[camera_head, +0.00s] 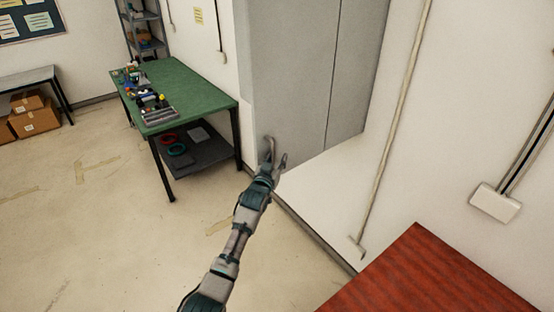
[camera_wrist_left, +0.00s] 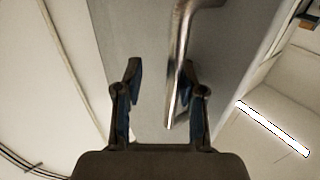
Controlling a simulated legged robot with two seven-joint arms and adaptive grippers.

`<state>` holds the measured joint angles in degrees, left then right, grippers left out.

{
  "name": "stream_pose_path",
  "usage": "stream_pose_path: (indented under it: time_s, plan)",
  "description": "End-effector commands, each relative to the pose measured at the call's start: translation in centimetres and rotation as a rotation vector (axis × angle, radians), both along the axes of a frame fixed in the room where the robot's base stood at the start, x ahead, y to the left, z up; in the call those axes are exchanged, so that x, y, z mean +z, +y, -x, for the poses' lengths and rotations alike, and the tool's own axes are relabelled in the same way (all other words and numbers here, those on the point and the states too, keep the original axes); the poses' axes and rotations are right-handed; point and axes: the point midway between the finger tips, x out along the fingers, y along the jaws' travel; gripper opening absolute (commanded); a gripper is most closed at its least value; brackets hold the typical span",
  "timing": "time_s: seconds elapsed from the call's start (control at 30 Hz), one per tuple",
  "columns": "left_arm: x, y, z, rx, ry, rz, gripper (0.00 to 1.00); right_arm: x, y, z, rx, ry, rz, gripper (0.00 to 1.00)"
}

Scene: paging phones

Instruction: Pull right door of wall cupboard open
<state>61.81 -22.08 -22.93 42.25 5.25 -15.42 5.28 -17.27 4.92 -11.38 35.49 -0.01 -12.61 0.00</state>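The grey wall cupboard (camera_head: 300,65) hangs on the white wall in the head view, with a thin vertical line parting its face. I cannot tell its right door apart with certainty. My left gripper (camera_head: 276,152) is at the cupboard's lower edge, fingers spread. In the left wrist view, a shiny metal handle (camera_wrist_left: 180,62) stands out before a grey panel (camera_wrist_left: 145,35). The handle's lower end reaches between the open fingers of my left gripper (camera_wrist_left: 162,85), closer to the right finger. I cannot tell whether they touch. My right gripper is not in view.
A green workbench (camera_head: 200,88) with small parts stands left of the cupboard. A red-brown surface (camera_head: 425,275) is at the lower right. A pipe (camera_head: 395,130) runs down the wall right of the cupboard. The floor (camera_head: 90,220) at the left is mostly clear.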

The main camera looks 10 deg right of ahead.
Motion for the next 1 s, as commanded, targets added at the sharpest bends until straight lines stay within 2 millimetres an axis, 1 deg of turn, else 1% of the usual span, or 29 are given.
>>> stream_pose_path:
  time_s: [0.13, 0.27, 0.47, 0.67, 0.9, 1.0]
  plan:
    - [0.0, 0.3, 0.0, 0.001, 0.001, 0.001, 0.39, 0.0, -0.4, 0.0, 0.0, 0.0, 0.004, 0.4]
    - [-0.1, 0.4, 0.1, 0.001, 0.001, 0.0, 0.39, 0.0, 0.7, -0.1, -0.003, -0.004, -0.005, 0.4]
    - [-0.1, 0.8, 1.1, 0.0, 0.002, 0.003, 0.39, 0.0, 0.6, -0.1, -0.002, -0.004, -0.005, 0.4]
    - [-0.2, 2.1, 3.6, 0.002, 0.001, -0.001, 0.39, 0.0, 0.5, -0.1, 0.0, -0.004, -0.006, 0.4]
    - [-0.3, 4.2, 7.2, 0.001, 0.002, -0.001, 0.39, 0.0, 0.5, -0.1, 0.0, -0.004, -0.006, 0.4]
    - [-0.3, 5.0, 8.4, 0.001, 0.002, -0.002, 0.39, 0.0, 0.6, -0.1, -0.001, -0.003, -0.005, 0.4]
